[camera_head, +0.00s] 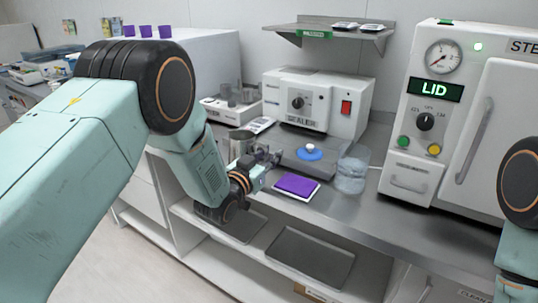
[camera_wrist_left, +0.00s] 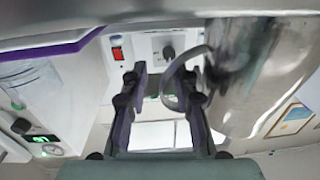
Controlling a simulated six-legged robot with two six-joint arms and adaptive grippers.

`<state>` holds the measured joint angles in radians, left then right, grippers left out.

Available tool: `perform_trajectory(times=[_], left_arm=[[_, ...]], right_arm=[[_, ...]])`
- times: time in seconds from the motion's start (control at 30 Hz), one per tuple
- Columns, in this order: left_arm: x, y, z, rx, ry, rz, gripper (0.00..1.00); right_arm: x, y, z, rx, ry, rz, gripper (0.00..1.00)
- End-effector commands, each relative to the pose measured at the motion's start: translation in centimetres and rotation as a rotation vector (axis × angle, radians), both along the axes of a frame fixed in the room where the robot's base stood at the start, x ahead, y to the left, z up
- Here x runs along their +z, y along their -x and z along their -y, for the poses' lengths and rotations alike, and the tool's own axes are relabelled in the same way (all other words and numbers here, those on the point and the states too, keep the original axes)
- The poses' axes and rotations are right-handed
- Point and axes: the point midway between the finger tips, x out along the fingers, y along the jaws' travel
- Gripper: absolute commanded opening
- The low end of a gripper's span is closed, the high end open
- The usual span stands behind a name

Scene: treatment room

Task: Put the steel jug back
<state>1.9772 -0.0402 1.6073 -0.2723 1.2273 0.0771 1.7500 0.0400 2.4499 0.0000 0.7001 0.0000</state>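The steel jug (camera_head: 240,143) stands on the steel counter (camera_head: 335,212), partly hidden behind my left arm. In the left wrist view the shiny jug (camera_wrist_left: 265,75) fills the right side, and its curved handle (camera_wrist_left: 166,92) reaches in between the fingers. My left gripper (camera_head: 265,163) is beside the jug, and it also shows in the wrist view (camera_wrist_left: 160,98). Its fingers are apart, with a clear gap; I cannot tell whether the right-hand finger touches the handle. My right gripper is out of the head view; only part of that arm shows at the right edge.
A purple pad (camera_head: 297,186) and a clear jar (camera_head: 352,172) are close to the gripper. Behind are the sealer (camera_head: 318,98) with a blue disc (camera_head: 309,152) before it, and a wall shelf (camera_head: 330,29). The sterilizer (camera_head: 455,115) stands right. Trays (camera_head: 312,256) lie below.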

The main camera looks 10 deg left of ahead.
Motion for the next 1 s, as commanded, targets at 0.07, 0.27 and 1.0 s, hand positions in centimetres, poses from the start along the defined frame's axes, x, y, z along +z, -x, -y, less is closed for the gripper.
perform_trajectory(times=[0.07, 0.27, 1.0], left_arm=[[0.0, 0.0, 0.0, 0.0, 0.0, 0.0, 0.28], [0.3, 0.0, 0.0, 0.0, 0.0, 0.0, 0.28], [0.3, 10.7, -3.3, 0.001, 0.002, -0.002, 0.28]], right_arm=[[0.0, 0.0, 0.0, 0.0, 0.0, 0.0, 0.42], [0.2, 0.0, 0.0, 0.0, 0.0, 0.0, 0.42], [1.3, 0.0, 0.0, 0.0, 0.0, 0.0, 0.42]])
